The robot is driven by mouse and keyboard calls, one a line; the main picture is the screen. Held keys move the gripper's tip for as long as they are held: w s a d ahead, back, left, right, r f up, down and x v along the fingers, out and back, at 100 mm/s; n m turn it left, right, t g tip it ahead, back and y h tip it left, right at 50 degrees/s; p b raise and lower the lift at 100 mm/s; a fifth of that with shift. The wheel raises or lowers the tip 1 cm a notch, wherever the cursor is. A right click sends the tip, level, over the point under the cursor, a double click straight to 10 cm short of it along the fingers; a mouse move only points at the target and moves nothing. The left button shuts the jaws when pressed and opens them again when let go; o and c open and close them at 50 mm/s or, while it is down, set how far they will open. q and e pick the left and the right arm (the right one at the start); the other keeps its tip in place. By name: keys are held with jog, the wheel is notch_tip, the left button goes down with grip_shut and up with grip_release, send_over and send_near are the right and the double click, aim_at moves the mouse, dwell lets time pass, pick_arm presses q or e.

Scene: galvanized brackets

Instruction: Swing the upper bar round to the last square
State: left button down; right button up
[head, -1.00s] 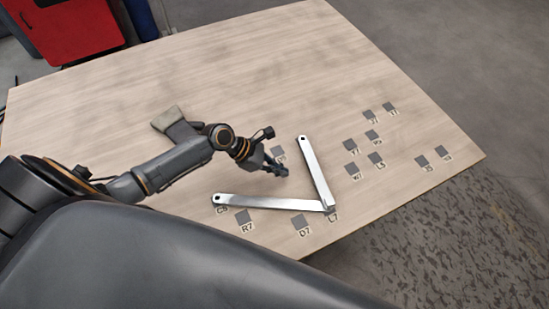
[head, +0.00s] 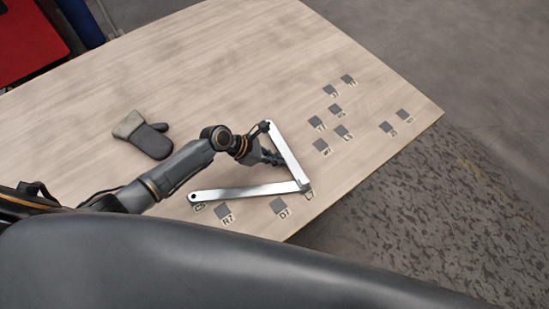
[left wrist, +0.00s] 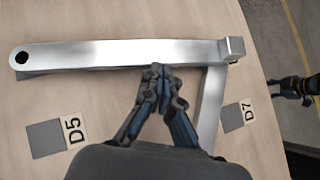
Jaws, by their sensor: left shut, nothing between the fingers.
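Two galvanized bars meet at a corner near the front right of the table. The upper bar (head: 284,147) runs from the corner away toward the back left, with a hole at its free end; it also shows in the left wrist view (left wrist: 120,55). The lower bar (head: 245,191) runs left from the corner. My left gripper (head: 277,159) is shut and empty, inside the angle, with its tips close against the upper bar's side; contact is unclear. In the left wrist view its fingertips (left wrist: 161,72) are at that bar's near edge. What seems my right gripper (left wrist: 284,88) is small and unclear.
Several labelled grey squares lie right of the bars, such as one at the front right (head: 403,114). Squares D7 (head: 278,206) and R7 (head: 223,210) lie in front; D5 (left wrist: 46,139) shows in the wrist view. A dark mitten (head: 152,140) lies behind my left arm.

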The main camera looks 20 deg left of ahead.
aim_at(295, 169)
pick_arm(q)
jog(key=w+d, duration=0.1)
jog(key=d, duration=0.1)
jog(key=d+p, duration=0.1)
jog(key=d, duration=0.1)
jog(key=w+d, duration=0.1)
jog(key=d, duration=0.1)
jog(key=shift+w+r+p, duration=0.15)
jog(key=shift+w+p, duration=0.2)
jog(key=shift+p, duration=0.05)
jog(key=shift+w+d, duration=0.15)
jog(key=shift+d, duration=0.45)
jog(key=shift+a, duration=0.1)
